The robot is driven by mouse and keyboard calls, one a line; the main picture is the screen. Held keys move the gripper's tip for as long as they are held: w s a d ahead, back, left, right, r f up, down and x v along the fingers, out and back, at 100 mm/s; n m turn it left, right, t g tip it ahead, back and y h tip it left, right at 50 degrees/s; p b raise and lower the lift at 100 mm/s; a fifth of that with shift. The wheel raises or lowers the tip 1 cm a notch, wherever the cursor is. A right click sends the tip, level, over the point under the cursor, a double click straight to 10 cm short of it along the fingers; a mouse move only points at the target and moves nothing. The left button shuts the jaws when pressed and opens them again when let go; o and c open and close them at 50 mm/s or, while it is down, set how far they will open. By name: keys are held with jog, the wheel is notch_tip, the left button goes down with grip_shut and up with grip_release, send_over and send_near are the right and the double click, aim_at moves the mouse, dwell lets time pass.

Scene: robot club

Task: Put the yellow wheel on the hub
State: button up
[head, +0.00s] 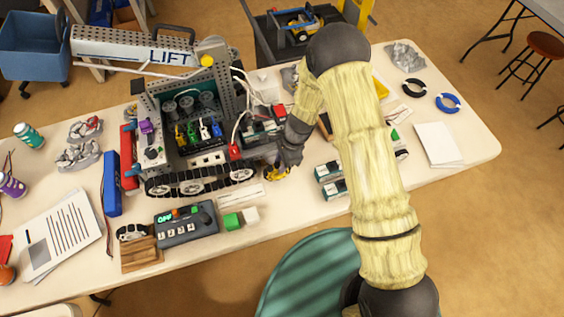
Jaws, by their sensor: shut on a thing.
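My gripper (282,162) reaches down at the right end of the tracked robot model. It is shut on the yellow wheel (277,173), which shows as a small yellow patch under the dark fingers. The wheel is close to the right end of the model's black track (205,180). The picture does not show whether the wheel touches the model. I cannot make out the hub; my gripper covers part of that corner. The model (146,104) stands on the table with an open top and a grey LIFT beam (130,47).
Small boxes (329,170) lie to the right. Black (413,88) and blue (447,102) rings lie farther right.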

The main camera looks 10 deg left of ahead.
jog(key=shift+w+a+p, duration=0.3)
jog(key=shift+w+a, duration=0.1)
jog(key=shift+w, duration=0.2)
jog(key=shift+w+a+p, duration=0.3)
jog(key=shift+w+a, duration=0.05)
jog(key=shift+w, duration=0.25)
dwell(1.3)
